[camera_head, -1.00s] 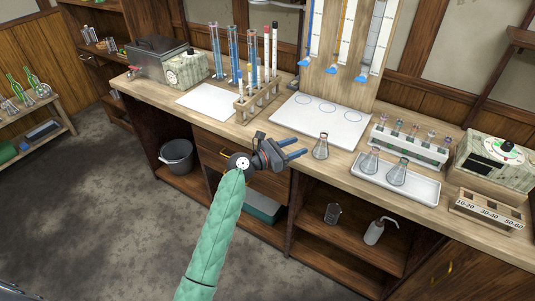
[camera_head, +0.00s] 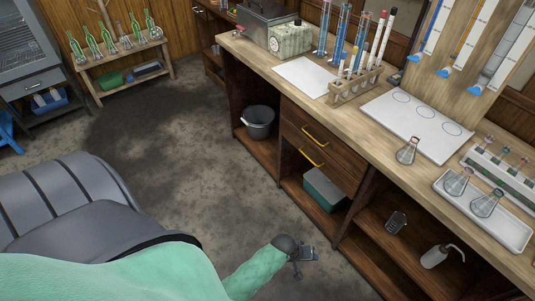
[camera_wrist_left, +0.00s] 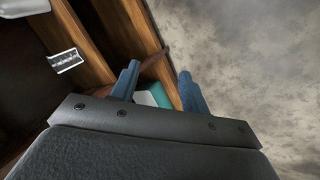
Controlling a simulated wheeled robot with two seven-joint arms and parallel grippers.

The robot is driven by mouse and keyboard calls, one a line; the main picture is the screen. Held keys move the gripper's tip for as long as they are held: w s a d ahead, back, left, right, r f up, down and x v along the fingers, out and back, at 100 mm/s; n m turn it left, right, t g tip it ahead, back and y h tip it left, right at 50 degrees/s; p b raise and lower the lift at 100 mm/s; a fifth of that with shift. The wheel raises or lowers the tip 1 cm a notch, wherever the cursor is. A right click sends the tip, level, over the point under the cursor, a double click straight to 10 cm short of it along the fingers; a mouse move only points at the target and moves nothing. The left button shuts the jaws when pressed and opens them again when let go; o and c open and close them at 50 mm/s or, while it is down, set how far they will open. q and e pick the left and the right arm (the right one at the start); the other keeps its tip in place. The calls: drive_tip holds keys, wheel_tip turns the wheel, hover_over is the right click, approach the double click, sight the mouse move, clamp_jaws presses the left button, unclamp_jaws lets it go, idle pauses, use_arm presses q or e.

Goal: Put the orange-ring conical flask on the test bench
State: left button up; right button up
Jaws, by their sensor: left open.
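A conical flask (camera_head: 407,151) stands upright on the wooden bench (camera_head: 345,113), at its front edge beside a white board with circles (camera_head: 418,125). Two more conical flasks, one (camera_head: 457,183) and another (camera_head: 486,204), stand in a white tray (camera_head: 505,233) to the right. The ring colours are too small to tell for certain. My left gripper (camera_head: 308,254) is low in front of the bench cabinets, well below and away from the flasks. In the left wrist view its two blue fingers (camera_wrist_left: 160,82) are apart with nothing between them. My right gripper is not in view.
A tube rack (camera_head: 355,86) and a white sheet (camera_head: 304,77) lie on the bench. Below are a black bucket (camera_head: 258,122), drawers (camera_head: 318,146), a teal box (camera_head: 323,188) and a wash bottle (camera_head: 440,256). A small table with green bottles (camera_head: 122,58) stands at the back left. The floor between is clear.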

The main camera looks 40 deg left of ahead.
use_arm(q)
drive_tip(key=s+a+f+m+g+y, duration=0.1)
drive_tip(key=s+f+m, duration=0.3)
drive_tip(key=s, duration=0.5)
drive_tip(key=s+a+f+m+g+y, duration=0.2)
drive_tip(key=s+a+f+m, duration=0.1)
drive_tip(key=s+f, duration=0.6)
drive_tip(key=shift+s+a+m+g+y, duration=0.3)
drive_tip(key=shift+s+m+g, duration=0.1)
drive_tip(key=shift+s+m, duration=0.15)
